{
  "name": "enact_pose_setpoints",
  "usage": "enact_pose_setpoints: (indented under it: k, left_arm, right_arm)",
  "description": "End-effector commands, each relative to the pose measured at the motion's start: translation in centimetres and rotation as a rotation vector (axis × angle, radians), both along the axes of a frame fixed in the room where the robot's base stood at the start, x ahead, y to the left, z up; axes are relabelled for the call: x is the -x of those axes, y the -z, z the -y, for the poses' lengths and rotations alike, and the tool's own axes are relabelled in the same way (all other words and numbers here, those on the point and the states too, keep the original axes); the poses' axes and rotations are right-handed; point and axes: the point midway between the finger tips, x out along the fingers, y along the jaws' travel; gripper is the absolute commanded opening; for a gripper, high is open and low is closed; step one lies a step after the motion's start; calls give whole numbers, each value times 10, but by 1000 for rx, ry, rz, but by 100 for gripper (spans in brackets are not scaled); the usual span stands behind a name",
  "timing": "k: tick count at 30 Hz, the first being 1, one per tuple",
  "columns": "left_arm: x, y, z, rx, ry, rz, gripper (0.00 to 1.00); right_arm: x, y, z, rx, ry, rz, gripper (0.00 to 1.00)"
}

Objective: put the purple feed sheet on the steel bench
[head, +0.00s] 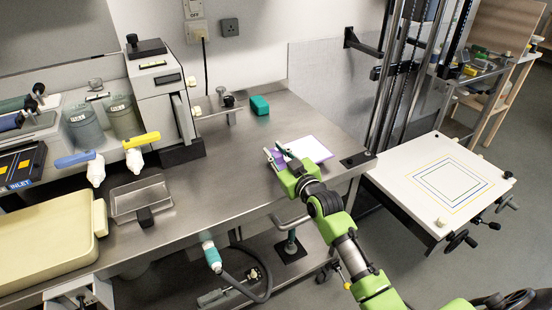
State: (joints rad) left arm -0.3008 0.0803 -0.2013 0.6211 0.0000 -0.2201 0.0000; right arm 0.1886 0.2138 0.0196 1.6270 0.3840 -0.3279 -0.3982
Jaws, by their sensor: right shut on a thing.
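The purple feed sheet (312,149), white on top with a purple border, is over the right part of the steel bench (236,185). My right gripper (279,156) is shut on the sheet at its left side, and the fingers hide part of it. The sheet looks flat and at or close to the bench top; I cannot tell whether it touches. My left gripper is not in view.
A teal block (260,105) lies behind the sheet. A white baseboard (438,180) with square outlines is at the right. The middle of the bench is clear.

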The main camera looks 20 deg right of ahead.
Motion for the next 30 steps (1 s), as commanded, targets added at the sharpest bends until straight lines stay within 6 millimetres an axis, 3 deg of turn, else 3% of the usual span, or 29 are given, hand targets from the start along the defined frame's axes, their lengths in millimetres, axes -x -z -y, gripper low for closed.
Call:
enact_pose_setpoints:
  k: [4, 14, 15, 17, 30]
  left_arm:
    - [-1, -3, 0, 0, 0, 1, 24]
    - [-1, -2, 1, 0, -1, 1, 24]
    - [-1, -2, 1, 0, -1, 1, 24]
    - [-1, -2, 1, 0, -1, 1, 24]
    - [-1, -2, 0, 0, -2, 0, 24]
  right_arm:
    - [1, 20, 0, 0, 0, -5, 0]
    - [1, 24, 0, 0, 1, -3, 0]
    - [2, 24, 0, -1, 1, -4, 25]
    - [2, 24, 0, -1, 1, -4, 37]
    - [8, 23, 1, 0, 0, -4, 37]
